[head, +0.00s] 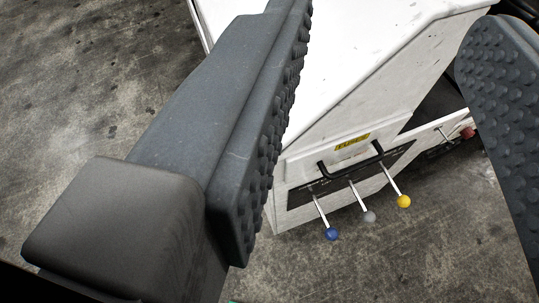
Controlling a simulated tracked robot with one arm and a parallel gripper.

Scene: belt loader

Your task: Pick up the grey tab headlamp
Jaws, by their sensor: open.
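My gripper (385,70) is open, its dark grey studded fingers wide apart at the left and right of the head view. Nothing is held between them. I cannot make out a headlamp in this view. The grey thing between the fingers is a round knob (369,217) on a thin lever, between a blue knob (331,234) and a yellow knob (404,201). The fingers hide part of the scene on both sides.
A white machine housing (350,60) fills the upper middle, with a black handle (350,170) and yellow label (352,142) above the levers. A red knob (467,132) shows farther right. Stained concrete floor (400,265) is bare below and at upper left.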

